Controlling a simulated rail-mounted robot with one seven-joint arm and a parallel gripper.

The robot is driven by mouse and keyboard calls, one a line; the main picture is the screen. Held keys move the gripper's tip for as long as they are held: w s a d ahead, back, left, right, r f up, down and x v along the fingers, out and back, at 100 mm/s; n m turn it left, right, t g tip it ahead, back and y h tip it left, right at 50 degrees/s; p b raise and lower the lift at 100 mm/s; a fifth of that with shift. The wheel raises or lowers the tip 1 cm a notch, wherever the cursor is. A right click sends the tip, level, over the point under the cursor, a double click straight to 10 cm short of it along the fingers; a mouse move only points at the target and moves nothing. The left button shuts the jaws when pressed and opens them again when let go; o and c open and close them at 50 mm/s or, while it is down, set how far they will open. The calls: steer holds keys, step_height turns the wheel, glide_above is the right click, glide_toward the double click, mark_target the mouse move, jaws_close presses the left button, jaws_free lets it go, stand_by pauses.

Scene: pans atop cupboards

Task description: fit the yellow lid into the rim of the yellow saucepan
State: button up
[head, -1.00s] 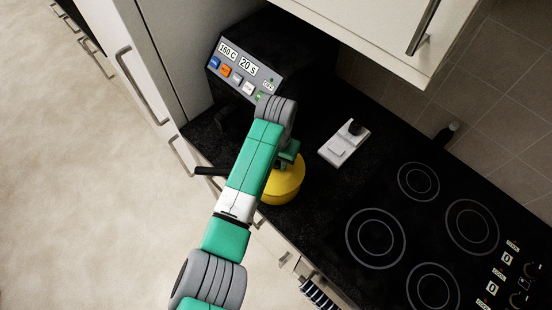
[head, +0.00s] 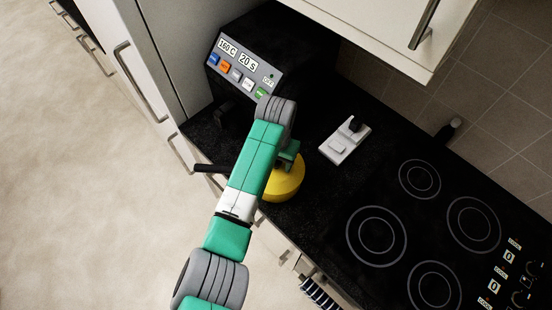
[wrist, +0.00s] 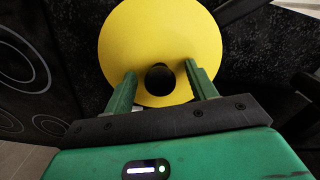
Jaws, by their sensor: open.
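The yellow lid (wrist: 160,30) shows in the wrist view as a round yellow disc with a dark knob (wrist: 160,77) at its middle. My gripper (wrist: 160,70) is open, with one finger on each side of the knob and a gap to it. In the head view the yellow saucepan (head: 282,195) stands on the dark counter with its black handle (head: 207,169) pointing left. The lid lies over the saucepan; my arm hides part of both, and I cannot tell whether the lid sits fully inside the rim.
A black appliance with a button panel (head: 240,68) stands behind the saucepan. A white device (head: 344,143) lies to its right, and a hob (head: 415,232) is farther right. A wall cupboard (head: 385,35) overhangs the counter. Some counter between saucepan and hob is clear.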

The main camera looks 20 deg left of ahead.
step_height(320, 180, up, 8)
steer(key=shift+f+b, duration=0.1)
steer(key=shift+b, duration=0.45)
stand_by(0.3)
steer(key=w+d+r+m+t, duration=0.1)
steer(key=w+d+r+t, duration=0.2)
steer(key=d+r+t, duration=0.4)
steer(key=w+d+r+t, duration=0.2)
steer(key=d+r, duration=0.4)
steer(key=d, duration=0.2)
steer(key=s+r+t, duration=0.5)
steer(key=s+r, duration=0.1)
steer(key=r, duration=0.6)
steer(key=s+d+r+t, duration=0.1)
steer(key=s+r+t, duration=0.4)
steer(key=r, duration=0.7)
steer(key=s+r+n+t, duration=0.1)
steer(key=s+r+t, duration=0.5)
steer(key=r, duration=0.6)
steer(key=shift+s+d+r, duration=0.15)
steer(key=shift+s+d, duration=0.1)
steer(key=shift+s, duration=0.9)
